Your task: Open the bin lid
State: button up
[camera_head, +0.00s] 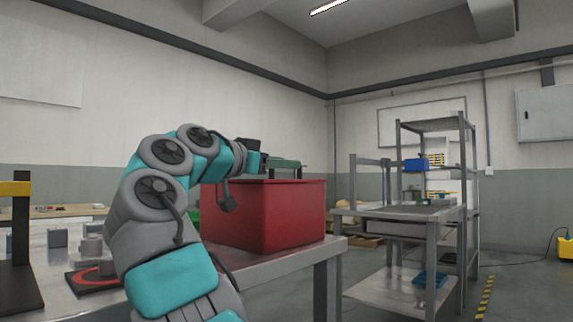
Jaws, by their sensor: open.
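A red bin (285,217) stands on the metal table, near its right end, partly hidden on the left by my arm. Its top is seen almost edge-on, so I cannot tell a separate lid or how it sits. My gripper (262,160) is at the end of the grey and teal arm, above the bin's top edge towards its left half. It looks open and empty. The fingertips are small and dark, and I cannot tell whether they touch the bin.
The metal table (290,262) carries several grey blocks and a dark red-marked pad (92,278) at left.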

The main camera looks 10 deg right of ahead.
jog(key=shift+x, duration=0.8)
jog(key=shift+c, duration=0.2)
grip_shut()
dwell(0.6)
